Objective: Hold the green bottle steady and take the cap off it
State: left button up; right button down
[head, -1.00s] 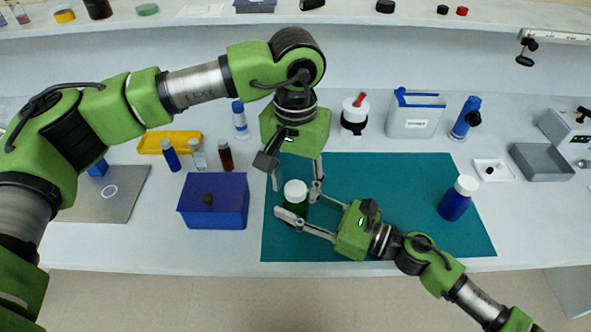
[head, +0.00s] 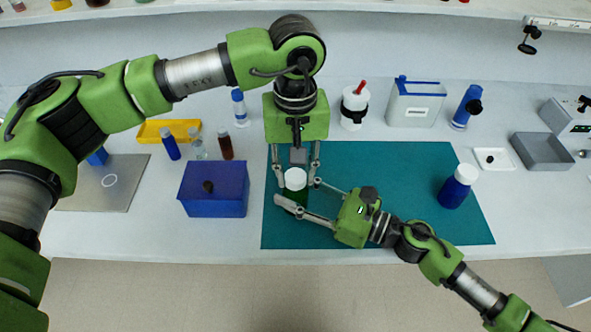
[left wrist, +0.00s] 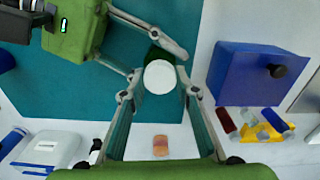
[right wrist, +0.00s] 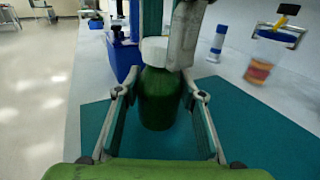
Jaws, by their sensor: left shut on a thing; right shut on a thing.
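The green bottle (head: 294,197) stands upright near the left edge of the teal mat, with a white cap (head: 295,178) on top. In the right wrist view the bottle's green body (right wrist: 158,98) sits between the fingers of my right gripper (head: 297,192), which is shut on it from the side. My left gripper (head: 295,180) points down from above and is shut on the white cap, which also shows between its fingertips in the left wrist view (left wrist: 160,77). The fingers hide part of the bottle.
A blue box (head: 214,190) stands left of the teal mat (head: 375,170). A blue bottle with a white cap (head: 457,187) stands on the mat's right side. Behind the mat are a white jar (head: 354,106) and a white container (head: 414,103). The mat's middle is clear.

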pick_arm(q)
jog(key=n, duration=3.7)
jog(key=shift+r+n, duration=0.1)
jog(key=shift+n, duration=0.2)
